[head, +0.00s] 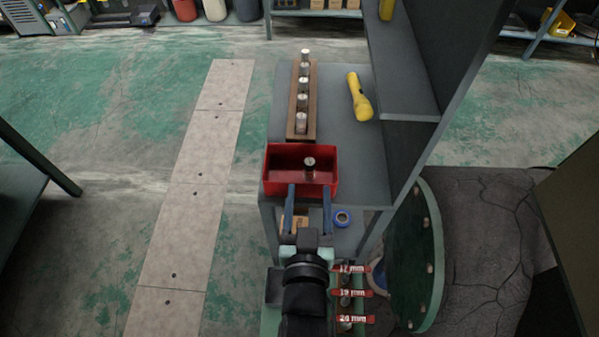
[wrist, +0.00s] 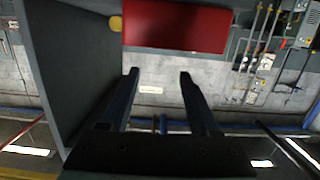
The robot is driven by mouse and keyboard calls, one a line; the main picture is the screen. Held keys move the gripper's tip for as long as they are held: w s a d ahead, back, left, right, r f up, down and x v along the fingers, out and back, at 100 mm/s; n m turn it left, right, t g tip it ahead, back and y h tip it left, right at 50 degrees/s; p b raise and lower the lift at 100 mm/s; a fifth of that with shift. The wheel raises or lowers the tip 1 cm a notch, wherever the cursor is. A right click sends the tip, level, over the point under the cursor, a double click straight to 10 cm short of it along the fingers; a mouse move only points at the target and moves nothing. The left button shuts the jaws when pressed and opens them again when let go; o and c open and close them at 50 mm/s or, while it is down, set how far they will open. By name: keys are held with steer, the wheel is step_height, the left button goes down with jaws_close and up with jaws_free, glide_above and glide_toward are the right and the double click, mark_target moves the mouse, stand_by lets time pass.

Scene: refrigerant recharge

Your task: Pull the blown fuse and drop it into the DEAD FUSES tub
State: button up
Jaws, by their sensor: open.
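The red tub (head: 273,186) stands on the grey bench, with no readable label in view. One silver-capped fuse (head: 309,169) shows upright within the tub's outline; I cannot tell whether it touches the floor of the tub. My gripper (head: 308,188) is open, its two dark fingers apart at the tub's near edge. The wrist view shows nothing between the fingers (wrist: 158,74), and the red tub (wrist: 177,27) lies beyond their tips. Several more fuses (head: 303,83) stand in a row on a brown wooden rack (head: 291,128) behind the tub.
A yellow flashlight (head: 359,97) lies on the bench (head: 352,150) right of the rack. A tall grey shelf panel (head: 440,110) rises on the right. Floor to the left is open.

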steer(key=shift+s+r, duration=0.2)
steer(key=shift+s, duration=1)
steer(key=shift+s+r, duration=0.15)
steer(key=shift+s, duration=1.05)
steer(key=w+r+t+p, duration=0.1)
steer(key=w+r+t, duration=0.25)
steer(key=r, duration=0.95)
steer(key=w+r+t+p, duration=0.15)
steer(key=w+r, duration=0.35)
steer(key=r, duration=0.8)
steer(key=s+r+t, duration=0.3)
steer(key=s+r, duration=0.1)
steer(key=r, duration=1.1)
steer(key=s+r+t+p, duration=0.1)
steer(key=s+r+t, duration=0.2)
steer(key=r, duration=1.3)
steer(key=shift+s, duration=0.65)
steer(key=shift+f, duration=0.1)
